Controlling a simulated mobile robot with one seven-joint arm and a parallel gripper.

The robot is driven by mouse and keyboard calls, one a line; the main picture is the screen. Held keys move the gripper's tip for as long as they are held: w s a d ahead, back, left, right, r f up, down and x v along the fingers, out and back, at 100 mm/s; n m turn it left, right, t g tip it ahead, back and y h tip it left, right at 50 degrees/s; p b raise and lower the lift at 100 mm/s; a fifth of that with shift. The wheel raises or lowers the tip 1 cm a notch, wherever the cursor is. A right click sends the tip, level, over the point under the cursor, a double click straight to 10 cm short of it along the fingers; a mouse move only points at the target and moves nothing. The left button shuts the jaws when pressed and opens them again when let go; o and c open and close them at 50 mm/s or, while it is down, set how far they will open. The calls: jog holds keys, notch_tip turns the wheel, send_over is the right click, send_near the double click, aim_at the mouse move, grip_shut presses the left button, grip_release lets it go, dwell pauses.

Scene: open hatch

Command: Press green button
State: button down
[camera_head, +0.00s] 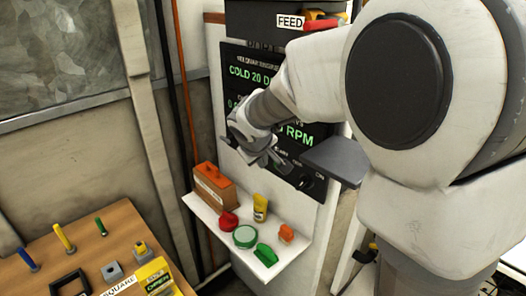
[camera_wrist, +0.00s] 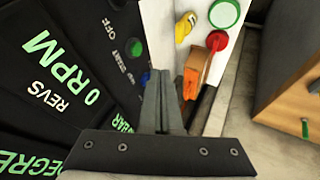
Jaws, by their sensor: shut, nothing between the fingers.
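A small round green button (camera_wrist: 135,47) is on the black control panel (camera_wrist: 75,35) in the wrist view, close to the words START and OFF. In the head view my gripper (camera_head: 276,160) hides part of the panel's lower area, and I cannot make out this button there. In the wrist view my gripper (camera_wrist: 162,76) is shut and empty, with its tips near the panel's edge. The green button lies beyond the tips and slightly left. A gap appears to remain, but contact cannot be ruled out.
A white shelf (camera_head: 215,233) below the panel holds an orange toolbox (camera_head: 213,186), a red item (camera_head: 228,220), a round green item (camera_head: 245,236), a yellow tube (camera_head: 260,207) and smaller items. A wooden table (camera_head: 80,241) with pegs stands at left.

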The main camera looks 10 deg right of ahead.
jog(key=shift+f, duration=0.1)
jog(key=w+d+f+p, duration=0.1)
jog(key=w+d+f, duration=0.4)
jog(key=w+f, duration=0.2)
jog(key=shift+w+f, duration=0.4)
jog(key=shift+w, duration=0.1)
jog(key=shift+d, duration=0.2)
